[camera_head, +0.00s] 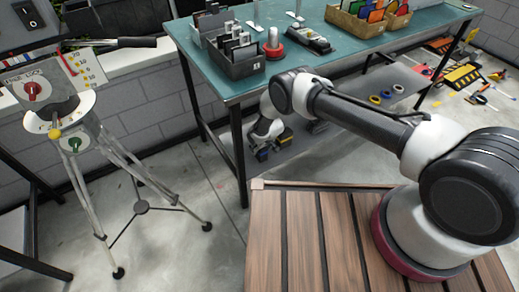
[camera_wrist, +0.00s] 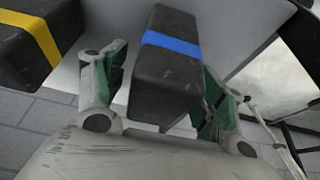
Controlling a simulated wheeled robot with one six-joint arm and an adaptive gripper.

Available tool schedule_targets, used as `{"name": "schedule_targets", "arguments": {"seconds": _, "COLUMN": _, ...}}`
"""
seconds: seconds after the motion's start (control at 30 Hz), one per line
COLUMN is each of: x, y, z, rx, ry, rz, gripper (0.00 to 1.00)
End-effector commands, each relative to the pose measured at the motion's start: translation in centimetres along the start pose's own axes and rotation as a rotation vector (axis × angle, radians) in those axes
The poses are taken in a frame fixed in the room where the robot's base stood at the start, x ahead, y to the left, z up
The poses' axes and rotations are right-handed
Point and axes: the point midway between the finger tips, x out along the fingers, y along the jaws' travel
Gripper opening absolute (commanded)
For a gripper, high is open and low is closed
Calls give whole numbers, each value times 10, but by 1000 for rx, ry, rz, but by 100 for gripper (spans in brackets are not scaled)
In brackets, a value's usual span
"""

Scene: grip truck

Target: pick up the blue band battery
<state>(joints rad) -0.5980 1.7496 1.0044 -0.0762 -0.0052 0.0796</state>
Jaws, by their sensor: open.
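The blue band battery (camera_wrist: 168,78) is a dark block with a blue stripe, seen large in the wrist view. It lies between the two green-padded fingers of my gripper (camera_wrist: 163,70). The fingers are open, one on each side of it. The right finger looks very close to its side; I cannot tell if they touch. A gap shows at the left finger.
A yellow band battery (camera_wrist: 40,38) lies left of my gripper in the wrist view. The teal table (camera_head: 300,62) stands above the lower shelf (camera_head: 345,98), with a table leg (camera_head: 239,155) close to my gripper. A tripod (camera_head: 139,206) stands at left.

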Motion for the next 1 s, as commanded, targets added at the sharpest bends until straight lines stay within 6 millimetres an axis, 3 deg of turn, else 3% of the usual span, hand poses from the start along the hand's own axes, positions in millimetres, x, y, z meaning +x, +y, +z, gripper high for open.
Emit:
{"name": "schedule_targets", "arguments": {"seconds": 0.07, "x": 0, "y": 0, "z": 0, "rx": 0, "ry": 0, "rz": 0, "gripper": 70}}
{"name": "schedule_targets", "arguments": {"seconds": 0.43, "x": -1, "y": 0, "z": -1, "rx": 0, "ry": 1, "rz": 0, "gripper": 6}}
{"name": "schedule_targets", "arguments": {"seconds": 1.0, "x": -14, "y": 2, "z": -15, "rx": 3, "ry": 1, "rz": 2, "gripper": 6}}
